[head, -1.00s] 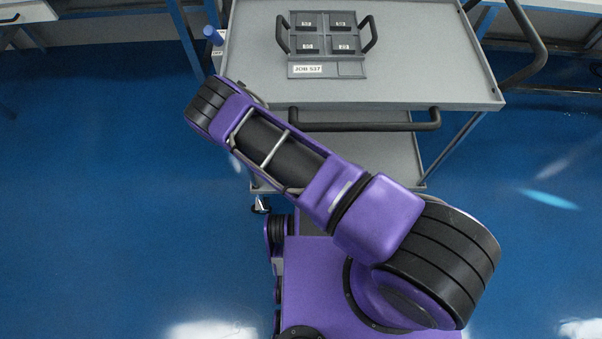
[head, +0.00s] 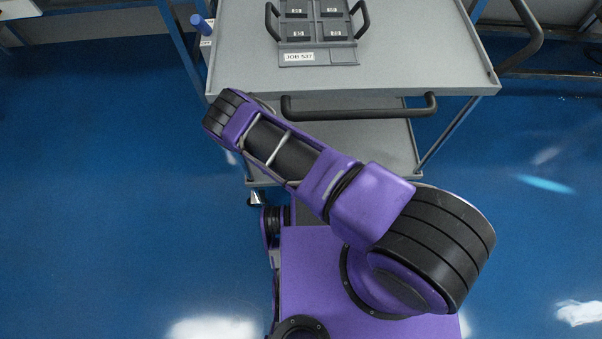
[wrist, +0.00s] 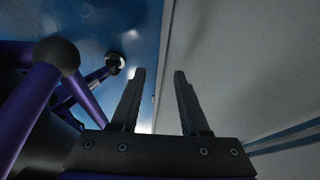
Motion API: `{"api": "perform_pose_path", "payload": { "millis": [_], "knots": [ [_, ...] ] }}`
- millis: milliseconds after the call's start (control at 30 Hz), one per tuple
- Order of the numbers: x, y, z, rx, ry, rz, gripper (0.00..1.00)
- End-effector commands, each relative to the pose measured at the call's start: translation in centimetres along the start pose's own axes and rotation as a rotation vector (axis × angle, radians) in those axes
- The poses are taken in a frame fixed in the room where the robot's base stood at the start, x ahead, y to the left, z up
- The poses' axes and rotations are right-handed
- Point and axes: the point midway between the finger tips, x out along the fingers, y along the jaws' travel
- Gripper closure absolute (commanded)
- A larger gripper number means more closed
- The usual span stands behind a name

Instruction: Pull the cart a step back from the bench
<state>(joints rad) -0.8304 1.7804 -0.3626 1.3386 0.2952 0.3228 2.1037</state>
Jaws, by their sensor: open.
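The cart is grey, with a rimmed top shelf (head: 420,60), a lower shelf (head: 385,145) and a black bar handle (head: 360,113) along its near edge. My arm reaches up and left in the head view, its wrist end just left of the handle, by the top shelf's near left corner. My gripper is hidden there. In the wrist view my gripper (wrist: 159,73) is open, fingers apart, nothing held between them. A large grey panel (wrist: 245,70), seemingly part of the cart, fills the right side, its edge running between the fingers. The handle cannot be made out there.
A tray (head: 345,57) labelled JOB 537, with two side handles and several dark blocks, sits on the top shelf. A blue cylinder (head: 199,22) is at the cart's left side. Bench legs (head: 180,45) stand behind. Blue floor (head: 100,180) is open on both sides.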

Motion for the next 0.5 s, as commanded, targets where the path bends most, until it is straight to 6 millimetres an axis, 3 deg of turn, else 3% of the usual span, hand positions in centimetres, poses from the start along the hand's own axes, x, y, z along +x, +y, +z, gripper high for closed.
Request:
{"api": "perform_pose_path", "payload": {
  "millis": [100,433,500],
  "knots": [
    [0.97,0.01,0.02,0.0,0.0,0.0,0.55],
    [1.19,0.0,0.0,0.0,-0.001,0.0,0.55],
    [1.18,0.0,0.01,-0.001,-0.001,0.0,0.66]
  ]
}}
